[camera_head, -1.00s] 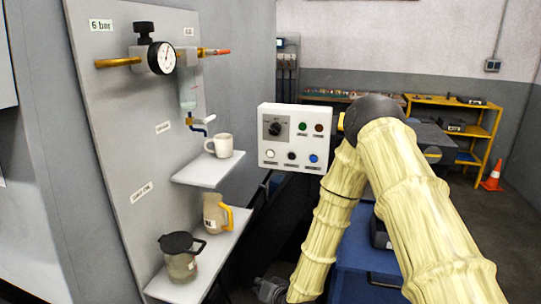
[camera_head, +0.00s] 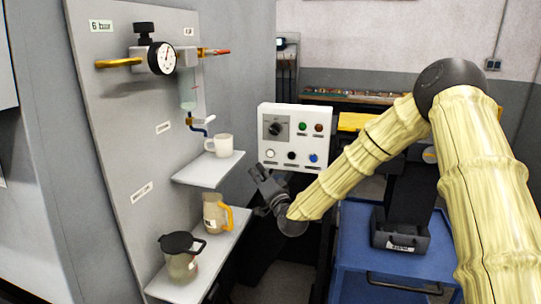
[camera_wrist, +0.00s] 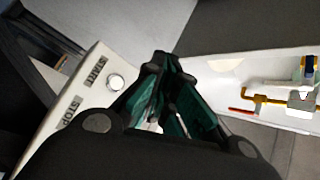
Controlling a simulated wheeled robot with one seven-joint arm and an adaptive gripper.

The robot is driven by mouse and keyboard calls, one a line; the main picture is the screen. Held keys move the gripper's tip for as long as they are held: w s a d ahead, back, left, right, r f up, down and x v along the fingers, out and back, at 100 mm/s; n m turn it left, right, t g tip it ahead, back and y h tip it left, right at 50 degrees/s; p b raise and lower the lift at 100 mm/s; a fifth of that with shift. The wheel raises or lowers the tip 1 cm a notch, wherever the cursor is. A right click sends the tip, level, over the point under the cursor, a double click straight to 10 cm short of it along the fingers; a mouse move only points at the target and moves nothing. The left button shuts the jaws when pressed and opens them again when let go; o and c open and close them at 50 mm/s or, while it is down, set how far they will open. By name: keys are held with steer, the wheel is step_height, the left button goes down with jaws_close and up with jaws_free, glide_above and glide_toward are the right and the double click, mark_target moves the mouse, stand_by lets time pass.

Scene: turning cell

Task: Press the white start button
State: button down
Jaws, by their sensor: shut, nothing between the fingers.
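The white start button (camera_head: 270,153) sits at the lower left of the white control panel (camera_head: 297,113). In the wrist view the white button (camera_wrist: 116,82) is round, beside the START label (camera_wrist: 95,72) on the panel face. My gripper (camera_head: 259,172) is just below the panel's lower left corner in the head view. In the wrist view my gripper (camera_wrist: 167,62) is shut and empty, its fingertips to the right of the button. I cannot tell how far they stand from the panel's face.
A STOP label (camera_wrist: 70,110) is on the panel. Left are shelves with a white mug (camera_head: 222,144), a jug (camera_head: 213,213) and a lidded jar (camera_head: 181,262), under a pressure gauge (camera_head: 162,58). A blue cart (camera_head: 375,262) stands at lower right.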

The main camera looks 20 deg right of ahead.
mark_target(270, 154)
stand_by(0.3)
steer(key=shift+w+d+f, duration=0.1)
steer(key=shift+w+d, duration=0.7)
steer(key=shift+w, duration=0.4)
steer(key=shift+w+d+r, duration=0.1)
steer(key=shift+w+d, duration=0.75)
steer(key=shift+w, duration=0.4)
steer(key=shift+w+d+f, duration=0.1)
steer(key=shift+w+d, duration=0.7)
steer(key=shift+w, duration=0.4)
steer(key=shift+w+d+b, duration=0.1)
steer(key=shift+b, duration=0.3)
steer(key=shift+w+d, duration=0.1)
steer(key=shift+w, duration=0.15)
